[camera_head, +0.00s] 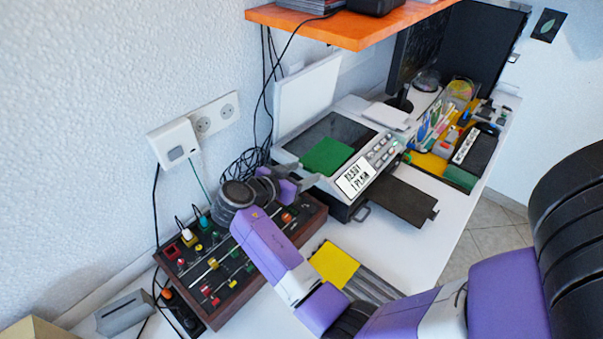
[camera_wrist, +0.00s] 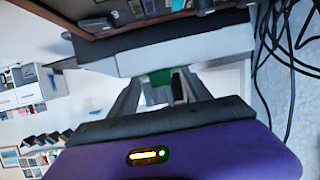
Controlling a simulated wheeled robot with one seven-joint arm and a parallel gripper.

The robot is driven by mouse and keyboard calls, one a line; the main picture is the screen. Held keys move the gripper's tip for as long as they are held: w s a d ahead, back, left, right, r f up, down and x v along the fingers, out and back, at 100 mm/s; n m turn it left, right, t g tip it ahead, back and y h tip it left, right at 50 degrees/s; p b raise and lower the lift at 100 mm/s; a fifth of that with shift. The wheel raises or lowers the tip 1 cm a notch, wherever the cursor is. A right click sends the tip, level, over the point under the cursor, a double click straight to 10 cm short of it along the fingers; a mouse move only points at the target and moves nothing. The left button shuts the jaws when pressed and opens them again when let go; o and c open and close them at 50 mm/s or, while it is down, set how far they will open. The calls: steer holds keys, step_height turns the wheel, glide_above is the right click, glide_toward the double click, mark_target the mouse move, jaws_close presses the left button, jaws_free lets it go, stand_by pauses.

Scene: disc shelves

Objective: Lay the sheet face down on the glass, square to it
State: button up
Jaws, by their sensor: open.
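A green sheet (camera_head: 325,156) lies flat on the dark glass (camera_head: 349,132) of the scanner, over its near part. Its edges run roughly along the glass edges; I cannot tell exact squareness or which face is down. The white scanner lid (camera_head: 306,96) stands open at the back. My gripper (camera_head: 304,182) is at the scanner's left side, close to the sheet and apart from it as far as I can see. In the wrist view my gripper (camera_wrist: 160,82) has its fingers spread, with a patch of green beyond them. The wrist view is partly unclear.
A wooden-sided slider console (camera_head: 240,265) sits under my wrist. An orange shelf (camera_head: 350,25) overhangs the back. A dark tray (camera_head: 400,200) juts out from the scanner. A yellow item (camera_head: 335,264) lies in front. Loose black cables hang behind. Bare white table shows at right.

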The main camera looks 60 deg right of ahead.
steer(key=shift+a, duration=0.15)
steer(key=b+v, duration=0.1)
steer(key=v, duration=0.6)
steer(key=shift+a+r, duration=0.15)
steer(key=shift+a, duration=0.1)
steer(key=shift+w, duration=0.15)
